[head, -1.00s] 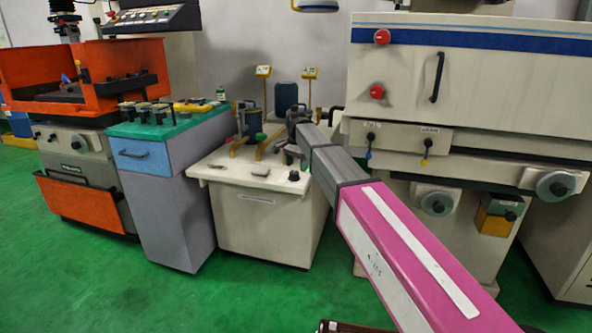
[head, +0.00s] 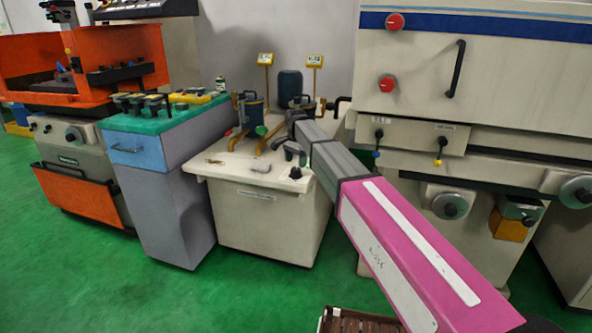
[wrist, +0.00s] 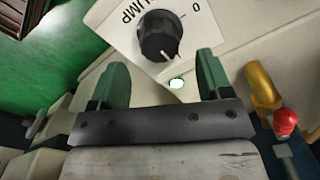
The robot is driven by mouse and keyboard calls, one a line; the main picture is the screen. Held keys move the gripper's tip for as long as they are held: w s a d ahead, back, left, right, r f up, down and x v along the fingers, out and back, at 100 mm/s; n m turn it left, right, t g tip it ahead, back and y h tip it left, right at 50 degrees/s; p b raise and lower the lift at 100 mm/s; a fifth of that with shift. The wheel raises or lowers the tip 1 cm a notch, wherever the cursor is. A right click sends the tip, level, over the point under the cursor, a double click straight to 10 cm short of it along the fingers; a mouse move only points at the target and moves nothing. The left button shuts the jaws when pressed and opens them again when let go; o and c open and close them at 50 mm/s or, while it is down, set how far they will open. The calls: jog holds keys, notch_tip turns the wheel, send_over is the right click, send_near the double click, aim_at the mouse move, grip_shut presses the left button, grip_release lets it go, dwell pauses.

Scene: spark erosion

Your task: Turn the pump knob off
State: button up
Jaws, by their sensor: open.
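The pump knob (wrist: 159,36) is a black round knob on a white plate marked "UMP" and "0" in the wrist view. A pale pointer line on it faces the lower edge of the picture, away from the "0". In the head view the knob (head: 295,173) stands on the top of the cream cabinet (head: 262,222), near its front right corner. My gripper (wrist: 161,75) is open and empty, its two green fingers apart. The knob lies beyond the fingertips, between their lines, apart from both. In the head view my arm partly hides the gripper, just above the knob.
A red knob (wrist: 286,120) and a yellow part (wrist: 261,86) lie at the right of the wrist view. A large white machine (head: 470,90) stands right of the cabinet. Green floor (head: 240,295) is open in front.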

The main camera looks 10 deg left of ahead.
aim_at(296, 169)
jog(key=shift+f, duration=2.2)
jog(key=c, duration=0.9)
